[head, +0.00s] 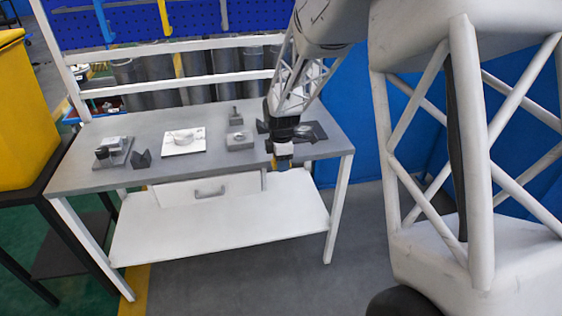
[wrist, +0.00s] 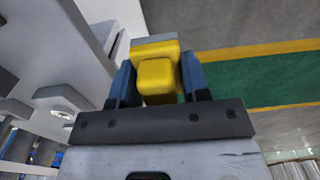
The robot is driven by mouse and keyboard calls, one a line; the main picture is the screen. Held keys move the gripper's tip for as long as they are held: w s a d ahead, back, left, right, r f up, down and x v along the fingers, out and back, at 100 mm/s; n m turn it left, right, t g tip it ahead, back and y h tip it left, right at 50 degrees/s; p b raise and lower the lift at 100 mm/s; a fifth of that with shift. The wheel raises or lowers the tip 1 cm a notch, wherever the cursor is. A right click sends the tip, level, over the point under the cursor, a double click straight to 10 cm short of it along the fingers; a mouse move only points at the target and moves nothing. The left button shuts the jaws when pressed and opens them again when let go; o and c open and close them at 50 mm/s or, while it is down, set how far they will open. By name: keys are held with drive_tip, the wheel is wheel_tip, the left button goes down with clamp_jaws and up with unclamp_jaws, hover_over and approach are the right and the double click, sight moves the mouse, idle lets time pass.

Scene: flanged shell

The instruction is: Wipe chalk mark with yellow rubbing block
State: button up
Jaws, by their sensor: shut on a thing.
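My gripper (head: 282,161) is at the front right edge of the workbench, pointing down. It is shut on the yellow rubbing block (wrist: 157,75), which sits between the two dark blue fingers in the wrist view and has a grey layer at its far end. The block also shows as a small yellow patch in the head view (head: 283,149). A white plate (head: 173,149) lies on the bench left of my gripper, with a pale rounded shape on it. I cannot make out a chalk mark.
The grey workbench (head: 225,172) holds a grey block (head: 240,141), a small dark part (head: 142,159) and a grey fixture (head: 113,150) at the left. A blue pegboard (head: 140,22) stands behind. Floor in front is clear.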

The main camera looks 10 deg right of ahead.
drive_tip(key=w+d, duration=0.1)
drive_tip(key=w, duration=0.3)
drive_tip(key=w+d+r, duration=0.1)
drive_tip(key=w+d, duration=0.1)
drive_tip(key=w, duration=0.2)
drive_tip(key=w+d+r, duration=0.1)
drive_tip(key=w+d, duration=0.1)
drive_tip(key=w, duration=0.3)
drive_tip(key=shift+d+r, duration=0.15)
drive_tip(key=shift+d, duration=0.1)
drive_tip(key=w+d+r, duration=0.2)
drive_tip(key=w+d, duration=0.5)
drive_tip(key=w, duration=0.4)
drive_tip(key=shift+w+d, duration=0.2)
drive_tip(key=shift+w, duration=0.05)
drive_tip(key=shift+f, duration=0.1)
